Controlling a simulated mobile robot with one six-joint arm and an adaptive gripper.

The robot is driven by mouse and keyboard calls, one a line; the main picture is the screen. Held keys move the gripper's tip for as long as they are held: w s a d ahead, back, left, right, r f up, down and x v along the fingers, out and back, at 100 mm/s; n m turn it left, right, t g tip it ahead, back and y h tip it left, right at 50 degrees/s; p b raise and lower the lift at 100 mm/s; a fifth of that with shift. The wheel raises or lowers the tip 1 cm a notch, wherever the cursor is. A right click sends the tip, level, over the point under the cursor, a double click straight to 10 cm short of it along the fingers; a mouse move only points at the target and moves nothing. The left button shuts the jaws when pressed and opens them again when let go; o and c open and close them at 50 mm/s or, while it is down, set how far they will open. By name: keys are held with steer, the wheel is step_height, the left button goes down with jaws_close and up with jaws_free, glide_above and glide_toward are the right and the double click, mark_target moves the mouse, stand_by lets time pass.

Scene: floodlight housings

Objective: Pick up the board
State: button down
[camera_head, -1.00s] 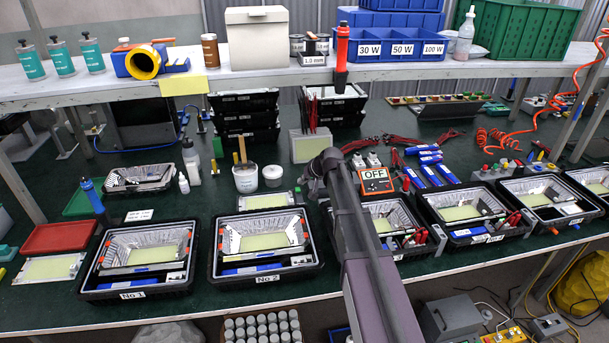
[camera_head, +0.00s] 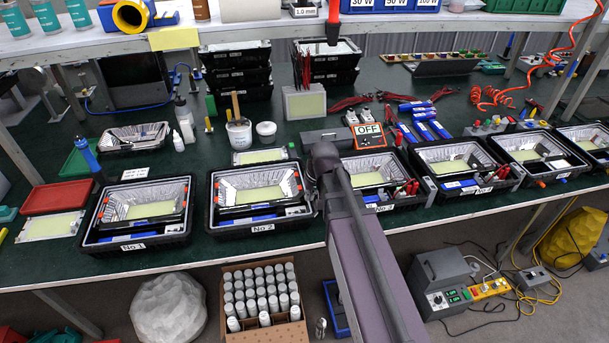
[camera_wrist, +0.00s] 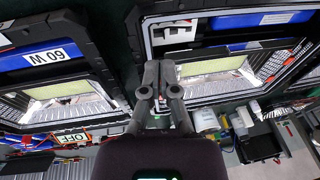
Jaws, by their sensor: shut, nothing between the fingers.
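Several pale yellow boards are in view. One board (camera_head: 52,226) lies flat at the left of the bench, and another (camera_head: 260,156) lies behind the No 2 housing (camera_head: 215,222). Further boards sit inside the housings, such as the one in No 1 (camera_head: 150,210). In the wrist view my gripper (camera_wrist: 161,75) is shut and empty, above the gap between two black housings. A board shows in the left housing (camera_wrist: 60,92) and another in the right one (camera_wrist: 226,66). In the head view my arm hides the gripper's fingers.
Open housings fill the bench front. Behind them stand a white cup (camera_head: 239,135), a box with an OFF sign (camera_head: 369,136), blue packs (camera_head: 430,125) and stacked housings (camera_head: 236,70). A shelf (camera_head: 215,35) spans the back. A carton of cans (camera_head: 264,300) is below the bench.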

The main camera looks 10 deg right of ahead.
steer(key=s+d+f+g+h+b, duration=0.1)
steer(key=s+f+g+b, duration=0.1)
steer(key=s+f+b, duration=0.6)
steer(key=s+f, duration=0.1)
steer(key=s, duration=0.2)
steer(key=shift+s+d+f+h, duration=0.2)
steer(key=shift+s+h, duration=0.1)
